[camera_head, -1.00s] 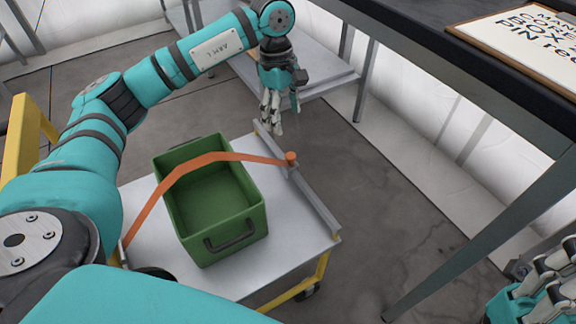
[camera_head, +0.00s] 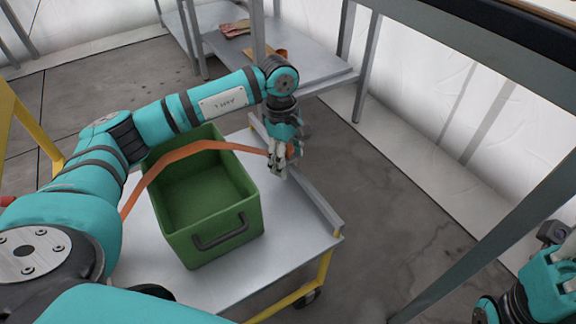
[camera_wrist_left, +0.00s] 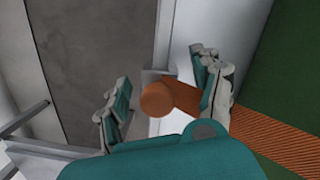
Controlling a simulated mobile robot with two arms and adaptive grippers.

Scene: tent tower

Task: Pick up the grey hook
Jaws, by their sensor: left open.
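An orange strap (camera_head: 190,148) arches over a green crate (camera_head: 190,246). The strap's end with an orange knob (camera_wrist_left: 158,99) lies at the grey rail (camera_head: 318,203) on the trolley's edge. In the left wrist view a small grey piece (camera_wrist_left: 152,76) shows beside the knob; I cannot tell whether it is the grey hook. My left gripper (camera_head: 278,166) is open, its fingers on either side of the knob in the left wrist view (camera_wrist_left: 165,97). My right gripper (camera_head: 545,290) is partly cut off at the lower right; its fingers do not show clearly.
The crate stands on a white trolley (camera_head: 285,235) with a yellow frame. A grey shelf (camera_head: 310,60) with a glove (camera_head: 235,28) stands behind. A dark table edge (camera_head: 480,25) and grey legs are at the right. Floor is free between trolley and table.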

